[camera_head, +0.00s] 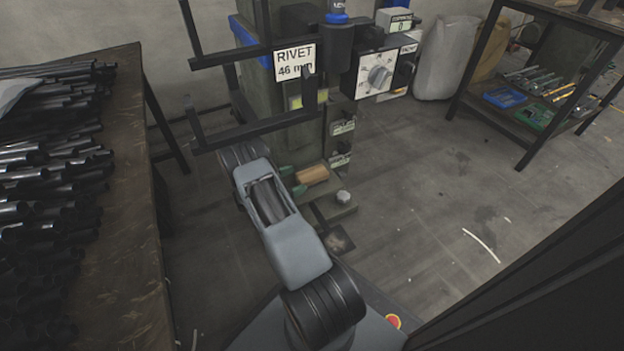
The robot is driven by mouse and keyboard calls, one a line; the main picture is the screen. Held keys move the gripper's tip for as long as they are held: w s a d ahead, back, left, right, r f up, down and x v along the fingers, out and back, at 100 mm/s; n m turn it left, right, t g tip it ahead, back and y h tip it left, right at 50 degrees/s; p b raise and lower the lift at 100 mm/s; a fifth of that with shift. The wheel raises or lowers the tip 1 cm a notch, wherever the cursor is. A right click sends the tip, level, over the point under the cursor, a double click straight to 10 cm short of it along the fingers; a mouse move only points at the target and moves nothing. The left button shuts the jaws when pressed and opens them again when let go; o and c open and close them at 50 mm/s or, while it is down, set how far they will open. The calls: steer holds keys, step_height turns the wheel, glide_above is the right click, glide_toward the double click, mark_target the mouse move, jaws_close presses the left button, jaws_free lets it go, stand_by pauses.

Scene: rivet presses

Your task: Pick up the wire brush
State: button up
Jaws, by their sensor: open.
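I cannot make out a wire brush for certain. A small tan wooden-looking piece (312,174) lies low at the foot of the rivet press, with green parts beside it; I cannot tell whether it is the brush. My grey arm reaches from the bottom middle up and left toward the press foot. Its far end is dark and partly hidden behind my own links, and no gripper fingers can be seen.
The rivet press (340,110) with its "RIVET 46 mm" sign (295,62) stands ahead. A table (130,200) piled with dark metal tubes (50,190) is at left. A shelf (500,125) at right holds a blue tray (505,97), a green tray (535,117) and several tools. Floor between is mostly clear.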

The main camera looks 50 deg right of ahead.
mark_target(304, 176)
steer(key=shift+b+x, duration=0.7)
steer(key=shift+x, duration=1.35)
steer(key=shift+f, duration=0.15)
steer(key=shift+c, duration=0.4)
steer(key=c, duration=0.9)
steer(key=shift+c, duration=0.3)
